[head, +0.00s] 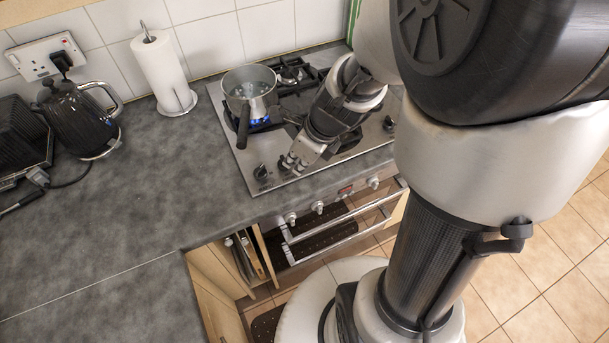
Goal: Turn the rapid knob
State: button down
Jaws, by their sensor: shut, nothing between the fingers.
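The steel gas hob (232,145) is set in the grey worktop. Dark control knobs stand along its front edge: one at the left (262,173), one beside my fingertips (284,163), and one toward the right (388,123). I cannot read labels, so I cannot tell which is the rapid knob. My gripper (293,162) points down at the front of the hob, its fingers shut and empty. The fingertips are at or very close to the second knob; whether they touch it is unclear. My gripper and arm hide part of the knob row.
Paper towels (160,68) and a black kettle (78,118) stand left. Oven knobs (318,207) are below.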

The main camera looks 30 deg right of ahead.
aim_at(260, 171)
jog(key=shift+m, duration=0.5)
jog(key=b+x, duration=0.3)
jog(key=x, duration=0.2)
jog(key=b+x, duration=0.4)
jog(key=x, duration=0.1)
jog(key=shift+s+d+f, duration=0.1)
jog(key=shift+f, duration=0.4)
jog(key=shift+w+a+r+p, duration=0.2)
jog(key=shift+w+a, duration=0.1)
jog(key=shift+w, duration=0.3)
jog(key=shift+w+a+r+p, duration=0.1)
jog(key=shift+w+a+r, duration=0.15)
jog(key=shift+w, duration=0.3)
jog(key=shift+w+a, duration=0.35)
jog(key=shift+w, duration=0.25)
